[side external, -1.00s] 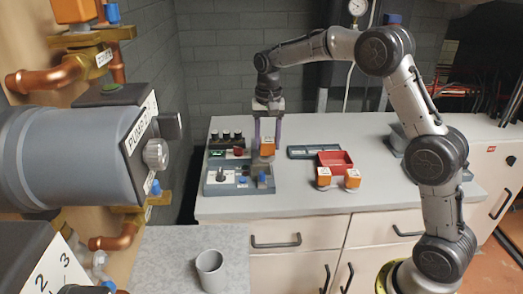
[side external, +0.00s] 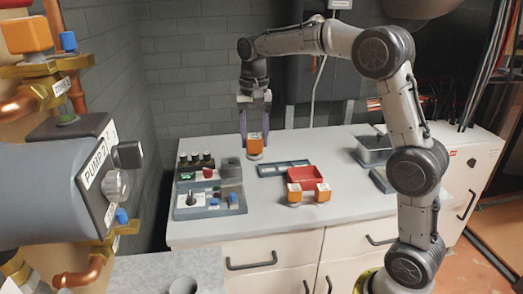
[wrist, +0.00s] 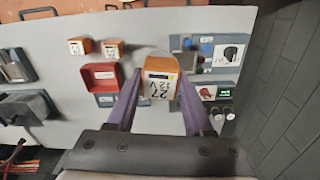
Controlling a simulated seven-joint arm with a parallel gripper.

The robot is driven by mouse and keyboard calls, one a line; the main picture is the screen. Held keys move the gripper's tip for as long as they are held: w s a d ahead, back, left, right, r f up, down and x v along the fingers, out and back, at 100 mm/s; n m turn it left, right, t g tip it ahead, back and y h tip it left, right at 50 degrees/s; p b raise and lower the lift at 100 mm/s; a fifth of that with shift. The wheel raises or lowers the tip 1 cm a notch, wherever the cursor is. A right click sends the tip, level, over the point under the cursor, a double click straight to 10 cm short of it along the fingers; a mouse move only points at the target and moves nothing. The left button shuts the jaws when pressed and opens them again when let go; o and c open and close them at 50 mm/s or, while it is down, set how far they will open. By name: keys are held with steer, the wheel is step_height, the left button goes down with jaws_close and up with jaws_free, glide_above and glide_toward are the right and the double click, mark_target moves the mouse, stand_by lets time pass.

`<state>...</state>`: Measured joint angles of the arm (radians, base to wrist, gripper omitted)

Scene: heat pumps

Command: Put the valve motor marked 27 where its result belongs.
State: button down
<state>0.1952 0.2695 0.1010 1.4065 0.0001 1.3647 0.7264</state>
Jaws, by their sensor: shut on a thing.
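The orange valve motor (side external: 254,143) has a white label on top, which reads 27 and 12 V in the wrist view (wrist: 160,80). My gripper (side external: 254,125) points down and is shut on this motor, one finger on each side. In the side view the motor shows just right of the grey test panel (side external: 210,207); its exact height above the table is unclear. A red bin (side external: 304,176) with a white label and a flat dark tray with compartments (side external: 283,169) lie to the right. The bin label is too small to read.
Two other orange motors (side external: 294,194) (side external: 322,192) stand in front of the red bin. The panel has a black dial, a blue part and several dark knobs at its back. A grey metal bin (side external: 375,152) stands farther right. The table front is clear.

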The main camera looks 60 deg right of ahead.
steer(key=w+d+f+m, duration=0.2)
steer(key=w+d+f, duration=0.3)
steer(key=w+d, duration=0.45)
steer(key=shift+m, duration=0.9)
steer(key=shift+s+d+f, duration=0.25)
steer(key=shift+d+f, duration=1.35)
steer(key=shift+f, duration=0.15)
steer(key=shift+s+d+f, duration=0.3)
steer(key=shift+d+f, duration=1.25)
steer(key=shift+f, duration=0.2)
steer(key=shift+s+d+f, duration=0.25)
steer(key=shift+d+f, duration=1.35)
steer(key=shift+f, duration=0.15)
steer(key=shift+f, duration=1.2)
steer(key=shift+c, duration=1)
jaws_free()
step_height(320, 180, up, 14)
steer(key=shift+f, duration=0.1)
